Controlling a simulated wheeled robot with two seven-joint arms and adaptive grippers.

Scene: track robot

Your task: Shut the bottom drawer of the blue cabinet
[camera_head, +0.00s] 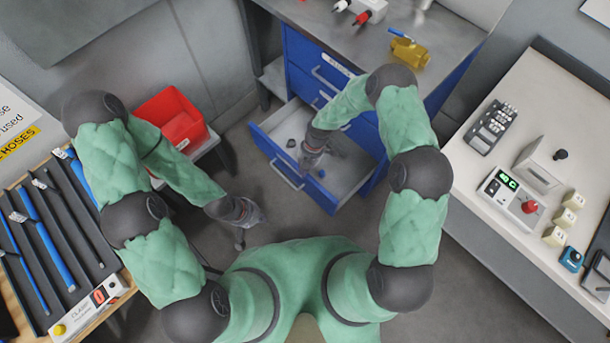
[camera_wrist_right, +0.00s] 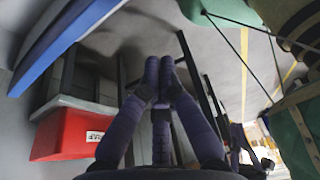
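The blue cabinet (camera_head: 303,55) stands at the top middle of the head view, under a grey bench top. Its bottom drawer (camera_head: 350,172) is pulled out toward the lower left, its blue front and bar handle (camera_head: 287,176) showing. A few small dark and blue items lie inside. My right gripper (camera_head: 309,160) is over the open drawer, near the inner side of its front; contact cannot be told. In the wrist view its fingertips (camera_wrist_right: 165,67) are together with nothing between them. My left gripper (camera_head: 240,230) hangs left of the drawer, apart from it; its finger opening is unclear.
A red bin (camera_head: 172,118) on a small stand is left of the drawer; it shows in the wrist view (camera_wrist_right: 68,138). A tool rack (camera_head: 62,235) is at left, and a bench with devices (camera_head: 475,185) at right. Grey floor lies open before the drawer.

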